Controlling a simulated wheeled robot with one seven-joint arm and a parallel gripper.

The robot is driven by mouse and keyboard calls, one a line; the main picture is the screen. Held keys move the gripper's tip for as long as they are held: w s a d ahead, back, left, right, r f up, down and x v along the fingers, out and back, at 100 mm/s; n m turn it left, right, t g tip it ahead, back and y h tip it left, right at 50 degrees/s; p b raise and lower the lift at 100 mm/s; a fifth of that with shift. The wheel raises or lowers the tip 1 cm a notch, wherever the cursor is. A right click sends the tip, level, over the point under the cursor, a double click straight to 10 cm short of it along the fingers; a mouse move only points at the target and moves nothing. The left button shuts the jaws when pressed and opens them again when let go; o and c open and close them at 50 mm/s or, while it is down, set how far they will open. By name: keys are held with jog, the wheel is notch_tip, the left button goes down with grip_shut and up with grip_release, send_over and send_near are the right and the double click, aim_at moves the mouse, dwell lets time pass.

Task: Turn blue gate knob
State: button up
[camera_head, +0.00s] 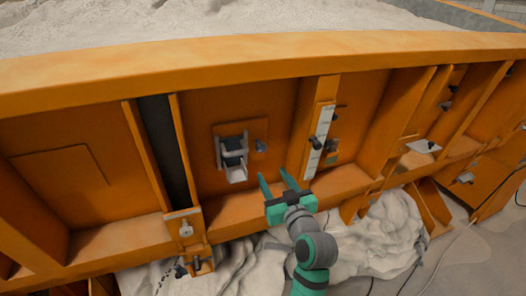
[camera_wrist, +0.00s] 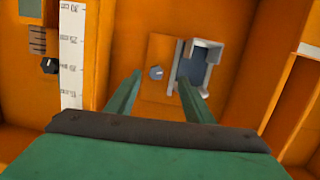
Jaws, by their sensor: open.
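The gate (camera_head: 232,152) is a grey-white frame with a dark blue-grey panel and a small spout, on an orange plate in the sandbed's side wall. A small blue-grey knob (camera_head: 261,146) sits just right of it on the same plate. In the wrist view the knob (camera_wrist: 156,72) shows left of the gate (camera_wrist: 196,65), between my two green fingers in the picture. My gripper (camera_head: 273,173) is open and empty, below and slightly right of the knob in the head view. The fingers look apart from the knob; the exact distance is hard to tell.
A white ruler strip (camera_head: 320,142) with dark knobs beside it stands upright to the right; the strip (camera_wrist: 72,55) also shows in the wrist view. Orange ribs (camera_head: 147,155) flank the bay. Pale sand (camera_head: 380,240) lies heaped below. The orange rim (camera_head: 270,60) overhangs above.

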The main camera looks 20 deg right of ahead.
aim_at(262, 149)
jog(key=w+r, duration=0.1)
jog(key=w, duration=0.6)
jog(key=w+r, duration=0.1)
jog(key=w, duration=0.3)
jog(key=shift+w+d+r, duration=0.1)
jog(key=shift+d+r, duration=0.15)
jog(key=shift+r, duration=0.1)
jog(key=c, duration=1.1)
